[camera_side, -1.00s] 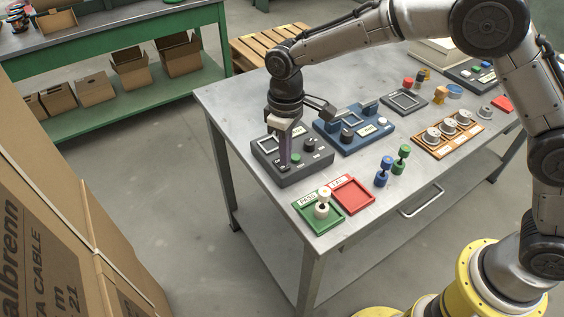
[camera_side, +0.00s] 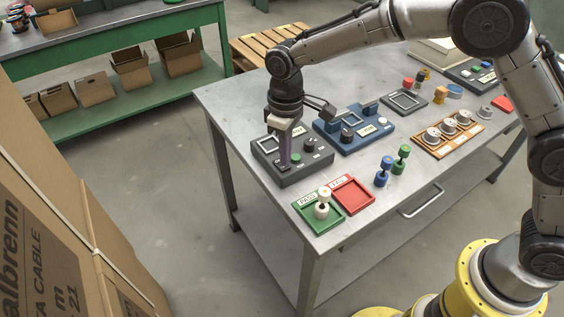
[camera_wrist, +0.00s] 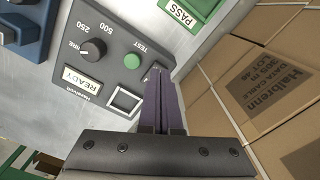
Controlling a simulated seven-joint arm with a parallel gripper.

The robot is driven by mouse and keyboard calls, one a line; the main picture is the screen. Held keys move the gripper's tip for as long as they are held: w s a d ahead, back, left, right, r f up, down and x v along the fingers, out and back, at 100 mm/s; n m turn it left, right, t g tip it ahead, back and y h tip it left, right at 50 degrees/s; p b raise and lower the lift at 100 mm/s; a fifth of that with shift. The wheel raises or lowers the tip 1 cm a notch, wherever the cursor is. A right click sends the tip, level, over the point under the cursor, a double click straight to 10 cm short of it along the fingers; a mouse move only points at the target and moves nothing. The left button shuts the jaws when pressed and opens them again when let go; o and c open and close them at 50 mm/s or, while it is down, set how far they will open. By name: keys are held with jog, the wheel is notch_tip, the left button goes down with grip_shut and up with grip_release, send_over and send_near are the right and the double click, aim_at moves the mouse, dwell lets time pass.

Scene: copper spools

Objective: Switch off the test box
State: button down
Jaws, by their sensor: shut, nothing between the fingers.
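The test box (camera_side: 318,158) is a dark grey box on the near left part of the steel table. In the wrist view the test box (camera_wrist: 118,32) shows a black knob (camera_wrist: 93,49) by the marks 250 and 500, a green button (camera_wrist: 132,61), a READY label (camera_wrist: 82,80) and a square frame (camera_wrist: 124,99). My gripper (camera_side: 284,164) points down with its fingers shut and empty at the box's near left corner. In the wrist view my gripper (camera_wrist: 158,72) has its tips beside the green button. The tips hide what lies under them; I cannot tell whether they touch it.
A blue box (camera_side: 375,137) stands right of the test box.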

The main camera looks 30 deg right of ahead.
aim_at(285, 168)
jog(key=shift+f, duration=1)
dwell(0.8)
jog(key=shift+r, duration=3.55)
